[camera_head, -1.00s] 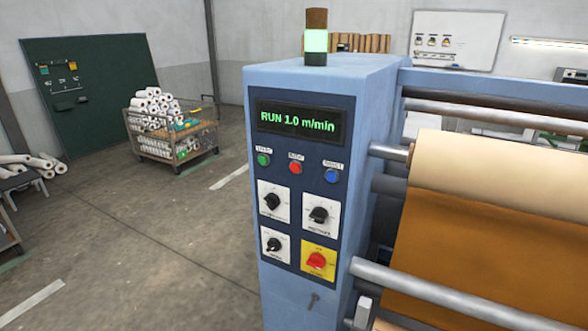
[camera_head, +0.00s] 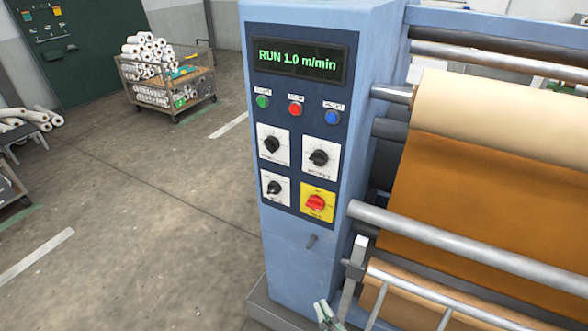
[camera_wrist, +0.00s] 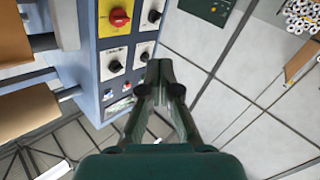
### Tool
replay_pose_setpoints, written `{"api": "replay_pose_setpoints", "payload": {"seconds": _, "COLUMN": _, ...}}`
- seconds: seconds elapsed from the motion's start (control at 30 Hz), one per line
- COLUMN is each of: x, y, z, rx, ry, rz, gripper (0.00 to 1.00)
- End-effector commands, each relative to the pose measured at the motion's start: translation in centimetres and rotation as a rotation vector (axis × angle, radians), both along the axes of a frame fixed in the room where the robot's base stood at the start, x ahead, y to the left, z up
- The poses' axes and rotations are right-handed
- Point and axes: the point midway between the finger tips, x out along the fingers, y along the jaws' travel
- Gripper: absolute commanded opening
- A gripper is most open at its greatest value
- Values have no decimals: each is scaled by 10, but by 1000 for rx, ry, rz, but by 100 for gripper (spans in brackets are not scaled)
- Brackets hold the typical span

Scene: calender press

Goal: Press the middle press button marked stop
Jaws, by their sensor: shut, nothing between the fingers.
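The middle press button is a red round button (camera_head: 295,109) between a green button (camera_head: 263,102) and a blue button (camera_head: 332,117), under a small label too blurred to read. They sit on the dark blue control panel (camera_head: 245,130), below the display (camera_head: 300,62) reading "RUN 1.0 m/min". My gripper (camera_head: 325,312) shows at the bottom edge of the head view, low and well below the button. In the wrist view my gripper (camera_wrist: 160,68) has its fingertips together and empty. The panel appears upside down there, with its buttons small and partly hidden beside the fingers.
Black knobs (camera_head: 319,157) and a red rotary switch on a yellow plate (camera_head: 318,202) sit below the buttons. Rollers (camera_head: 460,250) with brown sheet (camera_head: 480,200) lie to the right. A cart of rolls (camera_head: 170,80) stands behind left.

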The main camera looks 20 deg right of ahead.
Motion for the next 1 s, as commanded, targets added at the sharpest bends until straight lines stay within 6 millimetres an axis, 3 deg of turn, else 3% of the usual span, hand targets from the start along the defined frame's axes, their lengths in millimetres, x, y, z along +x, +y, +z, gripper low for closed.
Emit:
{"api": "replay_pose_setpoints", "payload": {"seconds": 0.1, "x": 30, "y": 5, "z": 18, "rx": -27, "ry": -36, "rz": -1, "gripper": 0}}
{"api": "replay_pose_setpoints", "payload": {"seconds": 0.47, "x": 108, "y": 21, "z": 84, "rx": -97, "ry": -130, "rz": -20, "gripper": 0}}
{"api": "replay_pose_setpoints", "payload": {"seconds": 1.0, "x": 197, "y": 45, "z": 218, "rx": -165, "ry": -265, "rz": -79, "gripper": 0}}
